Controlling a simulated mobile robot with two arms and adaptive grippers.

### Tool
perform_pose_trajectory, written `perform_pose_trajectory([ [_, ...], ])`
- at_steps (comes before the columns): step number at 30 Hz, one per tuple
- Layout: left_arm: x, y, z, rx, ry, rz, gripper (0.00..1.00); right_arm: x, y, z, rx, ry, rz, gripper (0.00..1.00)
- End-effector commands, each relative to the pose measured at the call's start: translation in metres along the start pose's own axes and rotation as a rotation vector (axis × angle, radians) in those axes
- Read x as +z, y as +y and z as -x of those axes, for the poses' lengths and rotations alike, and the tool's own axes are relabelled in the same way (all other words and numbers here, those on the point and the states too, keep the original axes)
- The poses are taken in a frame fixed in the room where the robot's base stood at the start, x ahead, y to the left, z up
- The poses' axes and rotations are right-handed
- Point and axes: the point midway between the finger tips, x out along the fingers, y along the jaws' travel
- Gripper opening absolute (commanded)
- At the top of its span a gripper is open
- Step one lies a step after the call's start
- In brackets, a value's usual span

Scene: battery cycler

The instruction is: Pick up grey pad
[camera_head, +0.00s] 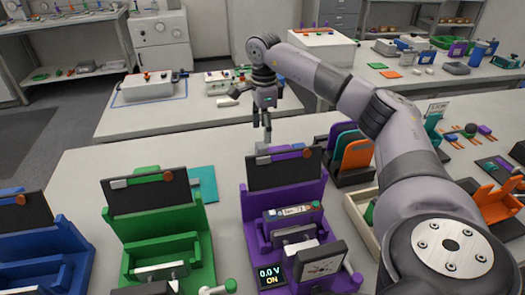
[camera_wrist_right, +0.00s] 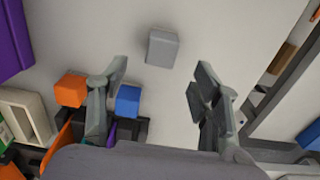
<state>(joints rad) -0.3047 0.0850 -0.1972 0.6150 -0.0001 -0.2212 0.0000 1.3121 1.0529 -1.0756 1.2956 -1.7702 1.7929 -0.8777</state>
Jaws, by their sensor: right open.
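The grey pad (camera_wrist_right: 162,47) lies on the pale table in the right wrist view, at the upper middle, with bare table around it. In the head view a small grey piece (camera_head: 262,149) that looks like it shows just behind the purple holder, partly hidden. My right gripper (camera_head: 267,136) points down close above that spot. In the right wrist view its two fingers (camera_wrist_right: 162,78) are spread apart with nothing between them, and the pad shows just beyond their tips. The exact height gap cannot be told. My left gripper is out of view.
The purple holder (camera_head: 253,207) stands just in front of the gripper. A green holder (camera_head: 147,225) stands left.

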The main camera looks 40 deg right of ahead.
Motion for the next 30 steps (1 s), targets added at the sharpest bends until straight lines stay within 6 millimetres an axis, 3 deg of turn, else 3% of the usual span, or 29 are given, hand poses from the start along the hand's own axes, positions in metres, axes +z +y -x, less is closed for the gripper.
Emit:
perform_pose_trajectory([
  [8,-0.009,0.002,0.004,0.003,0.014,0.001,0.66,-0.001,0.0,-0.022,0.002,0.002,0.0,0.58],
  [18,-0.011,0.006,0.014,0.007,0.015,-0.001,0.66,-0.001,-0.002,-0.066,0.001,0.001,0.001,0.58],
  [26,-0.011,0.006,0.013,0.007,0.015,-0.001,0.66,-0.001,-0.003,-0.069,-0.001,0.0,0.0,0.58],
  [30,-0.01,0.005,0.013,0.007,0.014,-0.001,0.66,-0.001,-0.003,-0.069,-0.001,0.0,0.0,0.5],
])
